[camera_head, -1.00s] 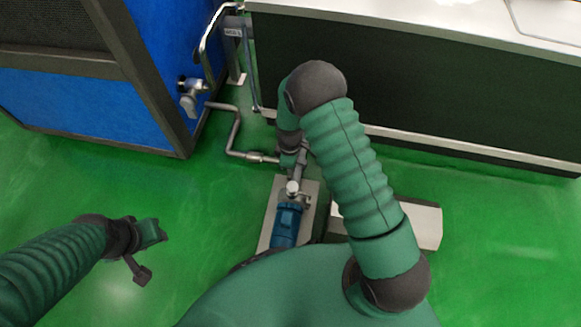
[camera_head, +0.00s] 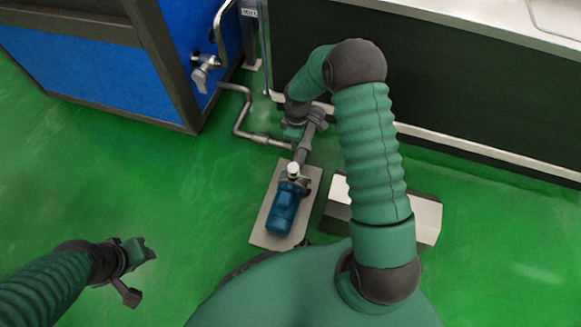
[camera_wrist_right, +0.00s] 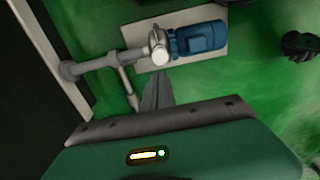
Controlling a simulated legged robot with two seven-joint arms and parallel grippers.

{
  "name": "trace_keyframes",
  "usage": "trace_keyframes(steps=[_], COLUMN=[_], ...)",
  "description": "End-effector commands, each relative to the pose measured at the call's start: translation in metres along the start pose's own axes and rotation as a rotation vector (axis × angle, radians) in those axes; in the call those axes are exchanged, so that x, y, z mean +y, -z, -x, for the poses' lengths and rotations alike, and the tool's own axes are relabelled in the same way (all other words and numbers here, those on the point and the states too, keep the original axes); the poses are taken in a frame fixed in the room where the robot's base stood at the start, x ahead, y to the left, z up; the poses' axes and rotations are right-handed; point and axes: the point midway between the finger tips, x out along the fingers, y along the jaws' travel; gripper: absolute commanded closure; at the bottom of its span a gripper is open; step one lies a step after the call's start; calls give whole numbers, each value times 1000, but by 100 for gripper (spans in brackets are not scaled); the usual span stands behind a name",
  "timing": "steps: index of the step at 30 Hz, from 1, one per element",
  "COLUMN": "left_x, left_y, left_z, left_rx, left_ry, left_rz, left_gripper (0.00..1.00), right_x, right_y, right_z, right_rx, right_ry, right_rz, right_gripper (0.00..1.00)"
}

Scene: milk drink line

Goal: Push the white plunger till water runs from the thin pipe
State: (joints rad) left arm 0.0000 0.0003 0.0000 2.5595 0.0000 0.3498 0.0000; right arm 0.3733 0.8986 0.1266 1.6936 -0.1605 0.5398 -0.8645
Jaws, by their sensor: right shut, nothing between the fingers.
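The white plunger (camera_head: 293,168) is the small round white cap on top of the blue pump (camera_head: 283,208). It also shows in the right wrist view (camera_wrist_right: 159,52). My right gripper (camera_head: 297,146) is just beyond the plunger in the head view, partly hidden by its own wrist. In the right wrist view its fingers (camera_wrist_right: 157,84) are shut and empty, with their tips pointing at the plunger; I cannot tell whether they touch. A thin grey bent pipe (camera_head: 241,112) runs from the pump fittings toward the blue cabinet. My left gripper (camera_head: 138,272) is open and empty over the green floor.
A tap valve (camera_head: 204,72) sits on the blue cabinet (camera_head: 100,70) at upper left. A dark-sided counter (camera_head: 470,95) runs along the upper right. The pump stands on a grey base plate (camera_head: 262,222). A grey box (camera_head: 428,215) lies right of it. The floor at left is clear.

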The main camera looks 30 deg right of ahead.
Motion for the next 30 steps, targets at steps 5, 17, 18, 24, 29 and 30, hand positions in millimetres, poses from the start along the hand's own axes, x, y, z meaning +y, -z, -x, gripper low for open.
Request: trace_keyframes(steps=[5, 17, 18, 24, 29, 30], left_x=[0, 0, 0, 0, 0, 0], left_y=[-1, -13, -14, -20, -22, -22], left_z=[-3, -53, -59, -84, -90, -91], left_rx=[0, -1, -1, -1, -1, -1], left_ry=[0, 0, 0, 0, 0, 0], left_rz=[0, 0, 0, 0, 0, 0], left_gripper=[64, 64, 64, 64, 64, 64], right_x=[0, -1, -1, 0, 0, 0], right_y=[0, -1, -1, 0, 0, 0], right_z=[-6, -87, -96, -131, -141, -142], right_rx=[0, -1, -1, 0, 1, 1], right_ry=[1, 2, 2, 0, 0, 0], right_rz=[0, 0, -1, 0, 0, 0], right_gripper=[100, 100, 100, 100, 100, 100])
